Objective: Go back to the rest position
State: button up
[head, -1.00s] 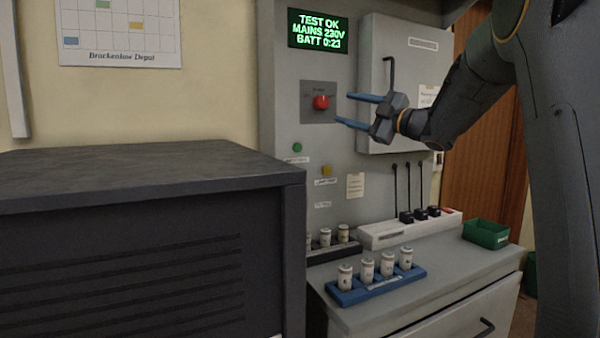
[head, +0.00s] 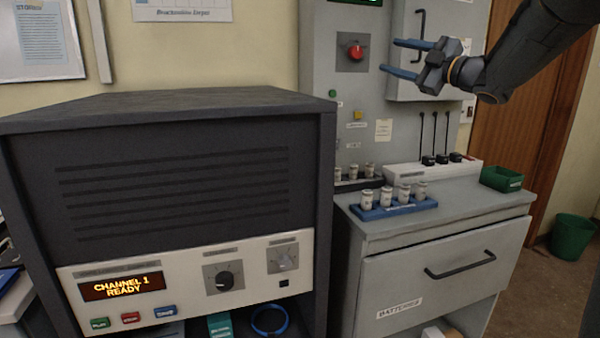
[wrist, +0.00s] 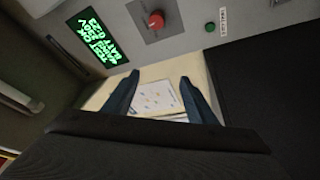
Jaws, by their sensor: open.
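My gripper (head: 402,58) is at the upper right of the head view, with its two blue fingers apart and nothing between them. The fingers point left, in front of the grey wall panel (head: 318,60) and to the right of its red knob (head: 355,51). In the wrist view my gripper (wrist: 160,85) also shows open and empty. There the red knob (wrist: 156,20) and the green-lettered display (wrist: 97,38) lie beyond the fingertips.
A dark console (head: 170,170) reading "CHANNEL 1 READY" fills the left. A grey counter (head: 460,205) holds a blue rack (head: 395,211) of white cylinders, a white charger strip (head: 405,176) and a green bin (head: 502,179). A grey cabinet (head: 408,25) hangs behind my gripper.

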notch_tip(320, 180, down, 15)
jog(key=d+m+h, duration=0.2)
jog(key=m+h, duration=0.8)
jog(key=m, duration=0.1)
jog(key=s+f+m+g+h, duration=0.3)
jog(key=s+f+m+g, duration=0.2)
jog(key=s+f, duration=0.7)
jog(key=s+a+f+m+g, duration=0.1)
jog(key=s+a+f+g, duration=0.1)
jog(key=s+f, duration=0.4)
jog(key=s+a+f+m+g, duration=0.1)
jog(key=s+a+f+g, duration=0.2)
jog(key=s, duration=1.1)
jog(key=s+a+f+m+g, duration=0.2)
jog(key=s+f+g, duration=0.4)
jog(key=s+f, duration=0.4)
jog(key=shift+s+a+y+p, duration=0.3)
jog(key=shift+s+a, duration=0.1)
jog(key=shift+a, duration=0.15)
jog(key=shift+f, duration=0.1)
